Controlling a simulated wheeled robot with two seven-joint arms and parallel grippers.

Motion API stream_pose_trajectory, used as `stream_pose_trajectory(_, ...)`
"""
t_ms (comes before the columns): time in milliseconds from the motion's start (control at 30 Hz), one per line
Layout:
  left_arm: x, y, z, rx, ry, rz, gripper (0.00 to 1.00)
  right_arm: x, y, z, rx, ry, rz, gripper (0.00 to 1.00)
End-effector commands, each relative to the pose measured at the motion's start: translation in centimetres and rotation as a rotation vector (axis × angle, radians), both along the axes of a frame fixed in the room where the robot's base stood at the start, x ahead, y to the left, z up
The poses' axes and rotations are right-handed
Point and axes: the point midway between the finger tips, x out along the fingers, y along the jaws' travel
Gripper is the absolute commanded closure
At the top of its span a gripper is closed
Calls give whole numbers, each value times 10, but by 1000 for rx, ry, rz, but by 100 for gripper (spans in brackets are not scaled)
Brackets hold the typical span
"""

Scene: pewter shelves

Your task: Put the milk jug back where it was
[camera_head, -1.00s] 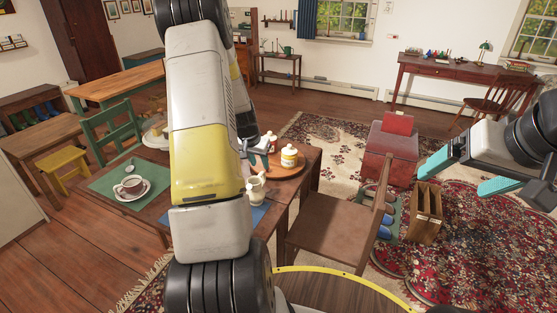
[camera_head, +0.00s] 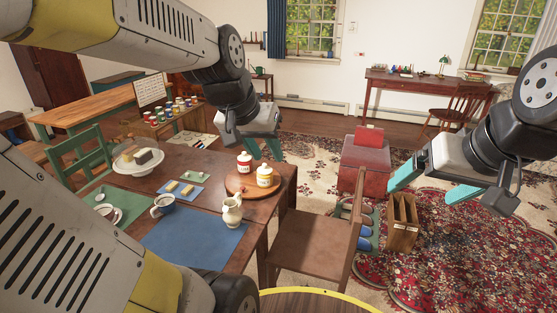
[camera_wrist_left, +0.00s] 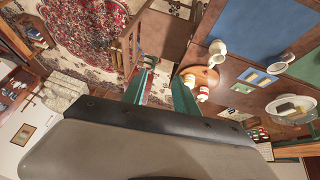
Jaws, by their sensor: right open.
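The white milk jug (camera_head: 232,211) stands upright on the dining table, at the right edge of the blue mat (camera_head: 195,247). It also shows in the left wrist view (camera_wrist_left: 217,52), with no finger touching it. My left gripper (camera_head: 265,150) is beyond the table's far right side, with its teal fingers pointing down. In the left wrist view (camera_wrist_left: 160,95) its fingers are apart with nothing between them. My right gripper (camera_head: 430,186) is open and empty, over the rug at the right, well away from the jug.
A brown chair (camera_head: 318,245) stands at the table's right. My left arm hides the table's front left.

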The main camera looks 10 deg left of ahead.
Motion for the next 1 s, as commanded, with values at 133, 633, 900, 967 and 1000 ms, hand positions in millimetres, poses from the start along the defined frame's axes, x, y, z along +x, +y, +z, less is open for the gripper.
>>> stream_pose_trajectory(133,-49,-16,9,-25,-23,-10,65,0,0,0,0,0,0,12)
stream_pose_trajectory(633,-73,-22,8,-40,-26,-9,65,0,0,0,0,0,0,12)
stream_pose_trajectory(900,-73,-22,8,-40,-27,-10,65,0,0,0,0,0,0,12)
stream_pose_trajectory(967,-73,-22,8,-40,-27,-10,65,0,0,0,0,0,0,12)
stream_pose_trajectory(1000,-73,-22,8,-40,-27,-10,65,0,0,0,0,0,0,12)
